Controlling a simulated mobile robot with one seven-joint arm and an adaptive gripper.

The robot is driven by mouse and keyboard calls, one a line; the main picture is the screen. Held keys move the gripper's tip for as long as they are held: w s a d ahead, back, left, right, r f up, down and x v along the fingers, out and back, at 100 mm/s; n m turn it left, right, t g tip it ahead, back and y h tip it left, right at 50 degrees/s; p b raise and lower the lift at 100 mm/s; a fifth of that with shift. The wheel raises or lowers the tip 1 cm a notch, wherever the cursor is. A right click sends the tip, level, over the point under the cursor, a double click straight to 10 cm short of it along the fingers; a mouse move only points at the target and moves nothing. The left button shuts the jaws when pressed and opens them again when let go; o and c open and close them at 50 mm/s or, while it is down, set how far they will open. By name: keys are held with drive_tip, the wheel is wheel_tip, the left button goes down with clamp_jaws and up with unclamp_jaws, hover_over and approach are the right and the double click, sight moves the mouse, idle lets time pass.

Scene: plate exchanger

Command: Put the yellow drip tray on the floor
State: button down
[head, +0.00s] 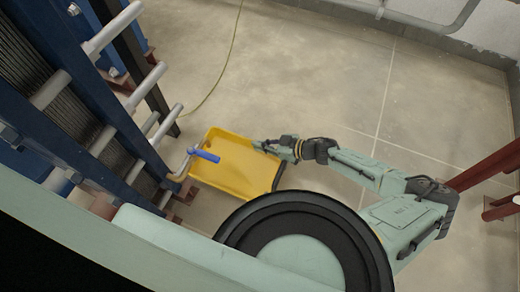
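The yellow drip tray (228,168) is in the middle of the head view, below a valve with a blue handle (205,155) at the exchanger's side. It looks roughly level, with its open side up. A dark strip shows along its right edge; I cannot tell whether the tray rests on the floor (310,90) or hangs a little above it. My gripper (262,146) reaches in from the right, and its fingertips overlap the tray's upper right rim. The fingers are too small to show whether they are closed on the rim.
The blue plate exchanger (85,110) with grey pipe stubs (145,88) stands close on the left. A thin yellowish hose or cable (225,65) lies on the floor behind the tray. Red steel beams (485,165) stand at the right.

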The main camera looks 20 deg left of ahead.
sight(250, 148)
drive_tip(key=shift+f+b, duration=0.95)
drive_tip(key=shift+f, duration=0.75)
drive_tip(key=shift+f, duration=0.15)
drive_tip(key=c, duration=1.8)
unclamp_jaws()
drive_tip(key=shift+r, duration=0.2)
drive_tip(key=shift+d+r, duration=0.1)
drive_tip(key=shift+d, duration=0.2)
drive_tip(key=p+v, duration=0.4)
drive_tip(key=v, duration=0.7)
drive_tip(key=shift+d, duration=0.15)
